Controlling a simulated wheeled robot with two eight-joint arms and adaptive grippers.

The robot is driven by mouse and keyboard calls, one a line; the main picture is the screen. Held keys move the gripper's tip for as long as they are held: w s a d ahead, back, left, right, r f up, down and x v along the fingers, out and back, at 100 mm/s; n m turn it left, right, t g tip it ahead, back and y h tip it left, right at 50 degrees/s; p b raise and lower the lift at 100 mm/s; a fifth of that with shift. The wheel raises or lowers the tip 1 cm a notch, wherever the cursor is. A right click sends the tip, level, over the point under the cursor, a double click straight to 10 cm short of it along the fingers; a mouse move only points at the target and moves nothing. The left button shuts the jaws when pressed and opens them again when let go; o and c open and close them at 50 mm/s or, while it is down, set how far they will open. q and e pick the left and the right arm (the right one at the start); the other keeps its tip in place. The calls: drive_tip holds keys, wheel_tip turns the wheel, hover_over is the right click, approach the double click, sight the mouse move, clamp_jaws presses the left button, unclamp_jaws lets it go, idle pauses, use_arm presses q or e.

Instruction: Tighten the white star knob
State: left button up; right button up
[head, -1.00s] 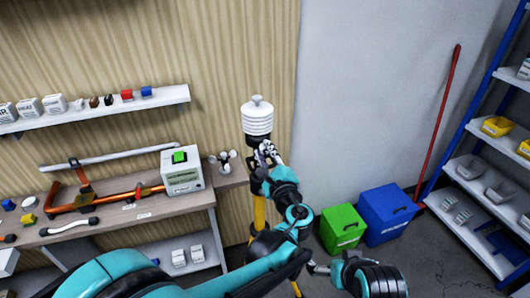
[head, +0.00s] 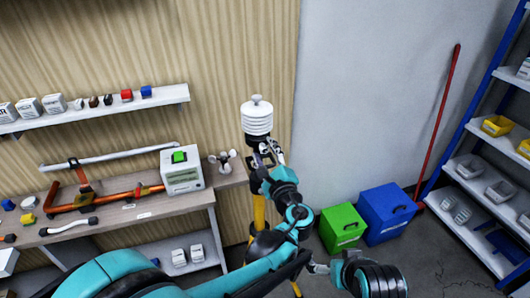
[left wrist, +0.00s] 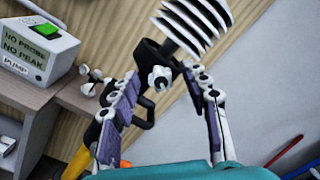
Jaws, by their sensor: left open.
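The white star knob (left wrist: 160,78) sits on the dark bracket under a white ribbed sensor shield (left wrist: 190,22). The shield (head: 257,117) stands upright on a yellow-legged stand (head: 259,212) in the head view. My left gripper (left wrist: 161,84) is open, with one finger on each side of the knob in the left wrist view. I see gaps beside the knob and cannot tell of any contact. In the head view my left gripper (head: 269,157) is just below the shield and the knob cannot be made out.
A shelf is above. Green (head: 341,228) and blue (head: 387,213) bins stand right of the stand.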

use_arm(q)
drive_tip(key=v, duration=0.7)
drive_tip(key=shift+s, duration=0.2)
drive_tip(key=s+a+f+n+g, duration=0.3)
drive_tip(key=a+f+n+g, duration=0.15)
drive_tip(key=a, duration=0.45)
drive_tip(key=s+a+f+n+g, duration=0.3)
drive_tip(key=a+n, duration=0.3)
drive_tip(key=a, duration=0.3)
drive_tip(key=s+a+f+n+g+h, duration=0.1)
drive_tip(key=s+f+n+h, duration=0.1)
drive_tip(key=s+n, duration=0.4)
drive_tip(key=s+a+f+n+g+h, duration=0.1)
drive_tip(key=s+f+n+g+h, duration=0.1)
drive_tip(key=s+n, duration=0.4)
drive_tip(key=shift+s+f+h, duration=0.7)
drive_tip(key=shift+s+f, duration=0.15)
drive_tip(key=shift+f, duration=0.1)
drive_tip(key=shift+a, duration=0.1)
